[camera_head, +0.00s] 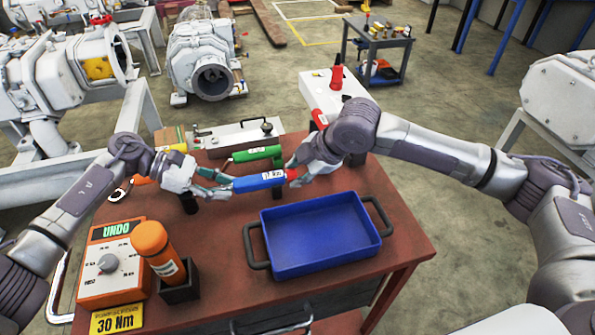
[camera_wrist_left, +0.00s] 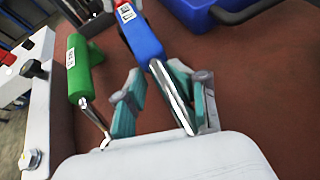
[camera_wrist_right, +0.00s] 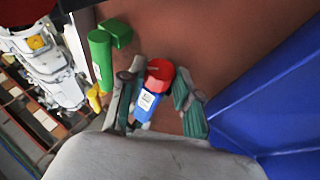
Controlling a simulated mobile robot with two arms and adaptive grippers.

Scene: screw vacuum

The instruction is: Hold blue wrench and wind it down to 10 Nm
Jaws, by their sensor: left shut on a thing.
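The blue wrench (camera_head: 260,181) lies level over the table, with a blue handle, a small white display, a red end knob (camera_wrist_right: 160,72) and a steel shaft (camera_wrist_left: 172,95). My left gripper (camera_head: 216,182) is shut on it near the shaft, with a finger on each side in the left wrist view. My right gripper (camera_head: 296,170) is at the red knob end. In the right wrist view its fingers (camera_wrist_right: 158,95) stand apart on both sides of the knob, with small gaps. The display reading is too small to tell.
A green wrench (camera_head: 257,154) lies just behind. A blue tray (camera_head: 320,236) with dark handles is in front. An orange torque tester (camera_head: 110,265), an orange wrench (camera_head: 155,245) in a black holder and a yellow "30 Nm" sign (camera_head: 116,319) are at front left.

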